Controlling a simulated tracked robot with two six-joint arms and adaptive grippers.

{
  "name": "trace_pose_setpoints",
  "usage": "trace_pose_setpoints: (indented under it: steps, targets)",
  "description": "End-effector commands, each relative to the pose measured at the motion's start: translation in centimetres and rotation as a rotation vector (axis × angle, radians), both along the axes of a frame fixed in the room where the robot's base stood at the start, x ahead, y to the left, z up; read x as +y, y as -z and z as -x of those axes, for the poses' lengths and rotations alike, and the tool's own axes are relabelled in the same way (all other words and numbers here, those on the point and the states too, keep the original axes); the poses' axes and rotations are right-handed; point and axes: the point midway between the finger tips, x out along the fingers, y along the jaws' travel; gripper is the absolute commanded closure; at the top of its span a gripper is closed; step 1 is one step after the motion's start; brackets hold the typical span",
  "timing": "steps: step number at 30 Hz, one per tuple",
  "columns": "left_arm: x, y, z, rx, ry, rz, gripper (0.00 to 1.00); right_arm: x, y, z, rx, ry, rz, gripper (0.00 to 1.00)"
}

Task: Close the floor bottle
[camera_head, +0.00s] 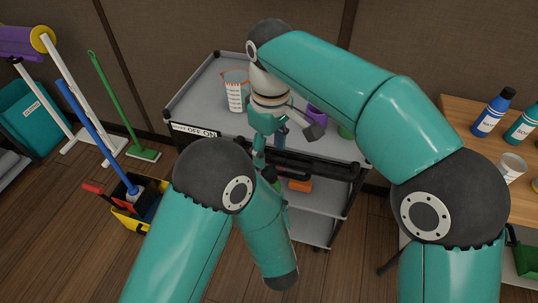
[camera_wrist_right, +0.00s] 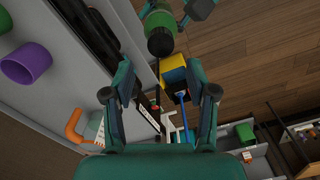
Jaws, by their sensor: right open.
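My right gripper (camera_head: 284,140) hangs over the front edge of the grey cart, pointing down. In the right wrist view its two fingers stand apart, with nothing held between the fingertips (camera_wrist_right: 161,82). A green bottle-like thing with a dark round end (camera_wrist_right: 160,38) shows beyond the fingertips at the top of that view, apart from them. Teal parts beside it look like my left gripper, but its jaws are not clear. My arms mostly hide this spot in the head view. A blue bottle (camera_head: 489,118) and a teal bottle (camera_head: 524,127) stand on the right table; their labels are unreadable.
The cart top (camera_head: 205,100) carries a measuring jug (camera_head: 236,92) and a purple cup (camera_wrist_right: 27,65). A yellow bucket (camera_head: 124,217) and a green broom (camera_head: 143,154) stand left. The wooden table (camera_head: 459,112) at right also carries a white cup (camera_head: 511,168). Bare floor lies in front at left.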

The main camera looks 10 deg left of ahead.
Motion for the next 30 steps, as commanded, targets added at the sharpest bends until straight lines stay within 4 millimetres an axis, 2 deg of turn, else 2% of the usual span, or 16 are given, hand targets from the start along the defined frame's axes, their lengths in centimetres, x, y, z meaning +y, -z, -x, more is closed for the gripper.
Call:
trace_pose_setpoints:
  steps: [3, 14, 30]
  targets:
    - [0.0, 0.0, 0.0, -0.001, 0.0, 0.0, 1.0, 0.0, -0.7, 0.0, 0.001, -0.001, 0.0, 0.43]
    - [0.0, 0.0, 0.0, -0.001, 0.0, 0.0, 1.0, 0.0, -0.2, 0.0, 0.002, 0.0, 0.002, 0.43]
    - [0.0, 0.0, 0.0, -0.001, 0.0, 0.0, 1.0, 0.0, 6.6, 0.1, 0.002, 0.0, 0.002, 0.43]
